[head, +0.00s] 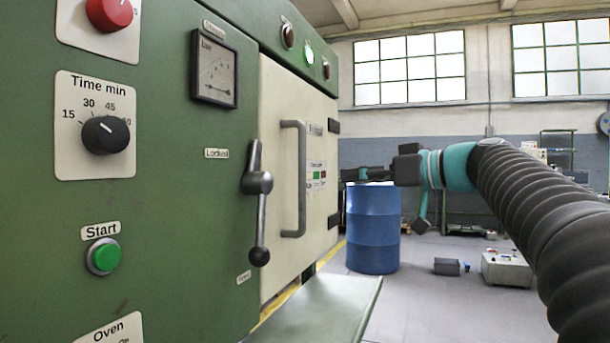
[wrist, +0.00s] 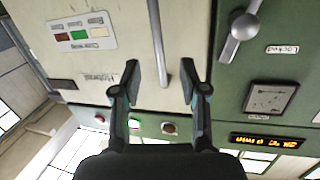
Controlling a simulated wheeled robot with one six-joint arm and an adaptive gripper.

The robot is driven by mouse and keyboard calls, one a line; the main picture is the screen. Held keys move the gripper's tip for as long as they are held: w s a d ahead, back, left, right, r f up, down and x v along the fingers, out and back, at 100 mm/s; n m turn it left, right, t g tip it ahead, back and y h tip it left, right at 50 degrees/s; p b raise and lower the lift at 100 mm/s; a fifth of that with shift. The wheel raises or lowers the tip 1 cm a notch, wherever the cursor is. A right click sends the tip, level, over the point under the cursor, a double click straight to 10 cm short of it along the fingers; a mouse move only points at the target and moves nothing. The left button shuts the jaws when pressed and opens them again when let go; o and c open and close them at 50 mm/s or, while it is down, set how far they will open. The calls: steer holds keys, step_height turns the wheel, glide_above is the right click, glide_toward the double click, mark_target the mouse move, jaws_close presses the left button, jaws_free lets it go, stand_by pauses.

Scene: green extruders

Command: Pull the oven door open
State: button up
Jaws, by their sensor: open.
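The oven (head: 170,200) is a green cabinet with a cream door (head: 275,95), which looks shut. A grey vertical bar handle (head: 301,180) is on the door. A dark lever (head: 259,215) left of the door has its ball end hanging down, away from the "Locked" label above. My gripper (head: 346,174) is in front of the door, right of the handle in the head view. In the wrist view my gripper (wrist: 159,82) is open and empty. The handle (wrist: 157,40) shows between the fingers' lines, its end near fingertip level; I see no contact.
A green shelf (head: 320,305) juts out below the door. A blue barrel (head: 372,230) stands on the floor beyond, behind my arm. Grey boxes (head: 506,268) lie on the floor at the right. Open floor lies between them.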

mark_target(299, 127)
steer(key=w+a+r+n+y+p, duration=0.1)
steer(key=w+a+r, duration=0.1)
steer(key=w+a, duration=0.6)
steer(key=a, duration=0.3)
steer(key=shift+a+r+p, duration=0.15)
steer(key=shift+r+p, duration=0.05)
steer(key=shift+p, duration=0.15)
jaws_close()
